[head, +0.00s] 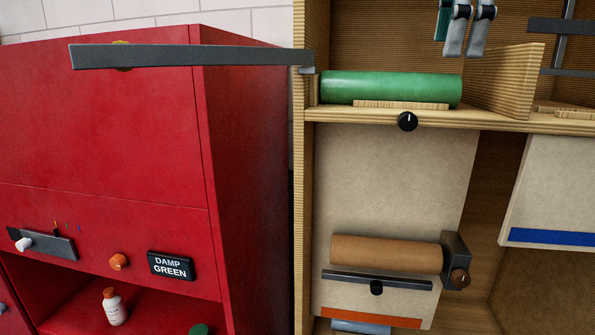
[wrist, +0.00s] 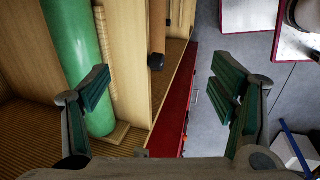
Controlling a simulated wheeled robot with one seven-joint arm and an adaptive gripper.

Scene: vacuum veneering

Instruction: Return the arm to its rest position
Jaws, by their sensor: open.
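My gripper (wrist: 163,92) is open in the wrist view, its two fingers with green pads wide apart and nothing between them. What look like its grey fingertips (head: 465,45) hang at the top of the head view, above the right end of the green roll. The green roll (head: 390,88) lies on the wooden shelf (head: 540,124), apart from the gripper. In the wrist view the roll (wrist: 78,55) runs along the left, partly behind the left finger. The rest of my arm is out of view.
A long dark bar (head: 190,57) sticks out left from the wooden cabinet across the red cabinet (head: 100,130). A black knob (head: 407,121) is on the shelf edge. A brown roll (head: 385,253) hangs below. Grey floor (wrist: 240,55) shows on the right in the wrist view.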

